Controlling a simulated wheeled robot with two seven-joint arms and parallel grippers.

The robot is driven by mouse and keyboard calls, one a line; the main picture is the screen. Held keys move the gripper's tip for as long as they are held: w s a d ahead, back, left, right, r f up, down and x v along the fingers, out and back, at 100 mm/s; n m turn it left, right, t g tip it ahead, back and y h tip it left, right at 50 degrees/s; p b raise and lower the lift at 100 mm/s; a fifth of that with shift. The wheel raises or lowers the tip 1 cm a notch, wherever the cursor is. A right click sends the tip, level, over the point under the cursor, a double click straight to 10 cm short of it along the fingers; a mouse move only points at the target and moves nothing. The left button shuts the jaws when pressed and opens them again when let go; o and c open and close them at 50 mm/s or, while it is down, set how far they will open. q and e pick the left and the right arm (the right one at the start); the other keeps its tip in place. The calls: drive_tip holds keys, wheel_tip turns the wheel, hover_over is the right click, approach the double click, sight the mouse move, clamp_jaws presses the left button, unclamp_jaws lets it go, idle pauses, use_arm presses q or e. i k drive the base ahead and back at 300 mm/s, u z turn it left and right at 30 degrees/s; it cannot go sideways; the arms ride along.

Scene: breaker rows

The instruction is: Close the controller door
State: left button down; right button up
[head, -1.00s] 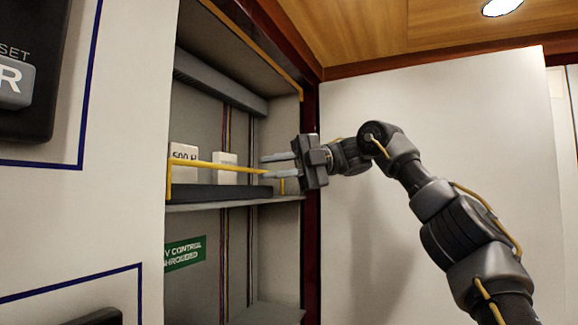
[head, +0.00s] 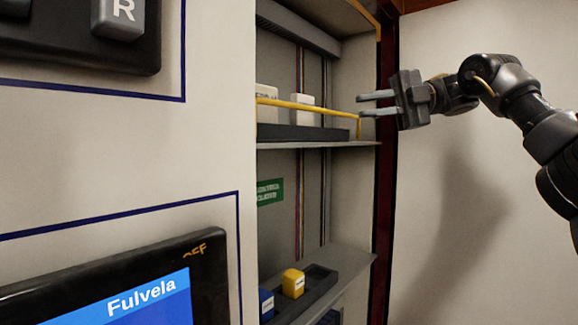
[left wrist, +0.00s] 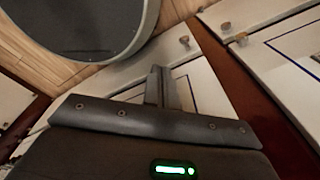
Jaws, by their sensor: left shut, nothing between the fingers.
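An open cabinet (head: 345,195) with shelves shows in the middle of the head view, its dark red frame (head: 385,190) along the right side. A large white panel (head: 455,215) stands to the right of that frame; it looks like the controller door, swung open, but its lower and right edges are out of view. My right gripper (head: 361,106) is open and empty, its fingers pointing left across the front of the upper shelf, near the end of the yellow bar. My left gripper (left wrist: 161,82) shows only in the left wrist view, its fingers together and empty.
The upper shelf holds white blocks (head: 302,109) behind a yellow bar (head: 300,104). A yellow block (head: 293,283) and a blue block (head: 266,304) sit in a dark tray below. A screen (head: 150,298) is at lower left. White panels with knobs (left wrist: 225,27) show in the left wrist view.

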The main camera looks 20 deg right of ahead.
sight(477, 242)
drive_tip(key=k, duration=1)
